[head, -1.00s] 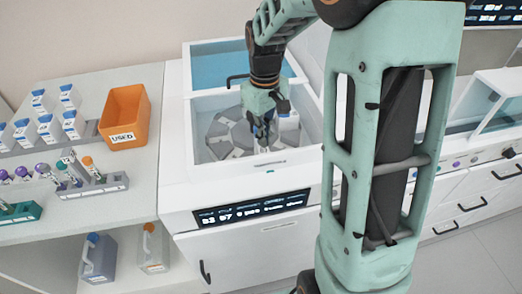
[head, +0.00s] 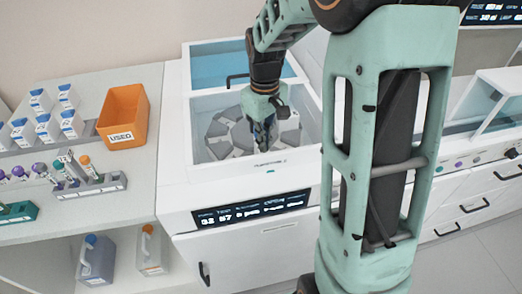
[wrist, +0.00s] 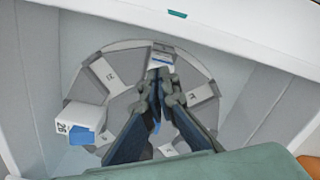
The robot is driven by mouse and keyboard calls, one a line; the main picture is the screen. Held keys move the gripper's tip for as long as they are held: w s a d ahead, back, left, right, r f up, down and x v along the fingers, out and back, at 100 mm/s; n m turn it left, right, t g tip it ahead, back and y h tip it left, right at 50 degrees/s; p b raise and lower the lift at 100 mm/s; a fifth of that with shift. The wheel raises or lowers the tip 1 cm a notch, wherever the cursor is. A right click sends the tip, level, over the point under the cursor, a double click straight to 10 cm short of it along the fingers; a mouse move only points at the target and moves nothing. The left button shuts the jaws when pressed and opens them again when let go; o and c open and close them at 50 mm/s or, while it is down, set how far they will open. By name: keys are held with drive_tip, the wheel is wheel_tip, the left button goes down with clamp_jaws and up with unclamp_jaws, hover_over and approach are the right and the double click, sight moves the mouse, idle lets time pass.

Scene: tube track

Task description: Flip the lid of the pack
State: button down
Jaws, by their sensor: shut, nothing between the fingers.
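My gripper (wrist: 159,85) is shut and empty, pointing down into the open white machine. In the head view, my gripper (head: 263,145) is over the grey carousel (head: 218,130). In the wrist view, a small white pack with a blue top edge (wrist: 161,58) is just beyond the fingertips; I cannot tell whether they touch it. A second white pack marked 28 (wrist: 82,116), with a blue flap or cap, sits at the left of the carousel (wrist: 200,92). The fingers hide part of the carousel. The state of the nearer pack's lid is unclear.
The machine's walls (head: 312,100) surround the carousel closely. Its blue-glazed cover (head: 225,65) is raised behind. To the left, a bench holds an orange USED bin (head: 123,115), several white bottles (head: 45,125) and a tube rack (head: 90,187).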

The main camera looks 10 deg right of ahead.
drive_tip(key=shift+f, duration=0.3)
drive_tip(key=shift+r+p, duration=2.1)
drive_tip(key=shift+r, duration=0.75)
drive_tip(key=shift+w, duration=0.15)
drive_tip(key=w+p, duration=0.3)
drive_tip(key=w, duration=0.6)
drive_tip(key=shift+f, duration=0.2)
